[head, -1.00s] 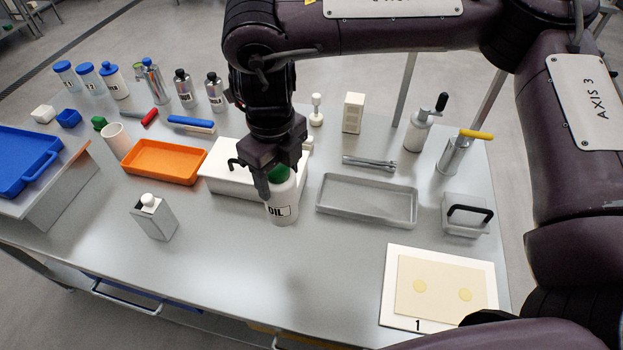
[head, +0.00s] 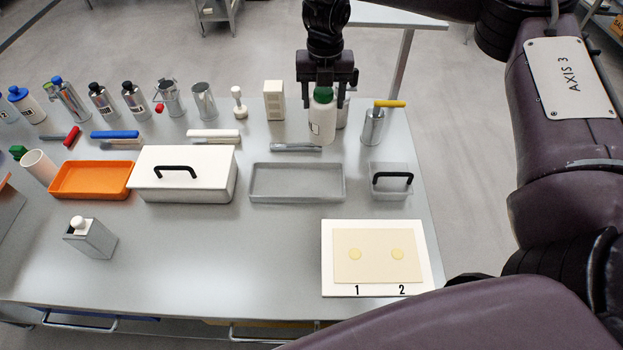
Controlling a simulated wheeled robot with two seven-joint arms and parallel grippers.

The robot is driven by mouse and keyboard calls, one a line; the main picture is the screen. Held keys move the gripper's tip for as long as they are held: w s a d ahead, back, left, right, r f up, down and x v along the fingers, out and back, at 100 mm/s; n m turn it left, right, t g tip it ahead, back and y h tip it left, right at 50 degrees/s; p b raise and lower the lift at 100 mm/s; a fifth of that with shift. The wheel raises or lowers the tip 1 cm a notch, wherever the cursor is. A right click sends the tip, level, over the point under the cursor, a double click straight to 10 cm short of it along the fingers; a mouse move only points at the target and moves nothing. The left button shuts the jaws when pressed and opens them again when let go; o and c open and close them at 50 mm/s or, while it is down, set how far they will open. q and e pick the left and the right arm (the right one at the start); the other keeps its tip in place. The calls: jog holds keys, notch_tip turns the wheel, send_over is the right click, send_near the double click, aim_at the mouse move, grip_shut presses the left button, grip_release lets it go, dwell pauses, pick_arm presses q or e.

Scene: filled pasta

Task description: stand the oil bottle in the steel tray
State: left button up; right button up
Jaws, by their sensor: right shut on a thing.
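The oil bottle (head: 322,122) is white with a green cap. My right gripper (head: 323,92) is shut on it around the cap. It hangs upright in the air, and in the picture it lies above the right part of the steel tray. The steel tray (head: 297,197) is a shallow grey rectangle on the table, and it looks empty. The bottle's label is mostly turned away. My left gripper is not in view.
A white lidded box (head: 186,187) stands left of the tray, and a clear box with a black handle (head: 390,182) stands right. Tongs (head: 297,148) lie behind the tray. A white board with a pasta sheet (head: 327,262) lies in front. Bottles and tins line the back.

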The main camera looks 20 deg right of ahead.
notch_tip(320, 180, down, 20)
jog(key=b, duration=0.4)
jog(key=shift+d+b, duration=0.15)
jog(key=shift+b, duration=0.25)
jog(key=shift+f, duration=0.15)
jog(key=o, duration=1.6)
jog(key=shift+c, duration=0.2)
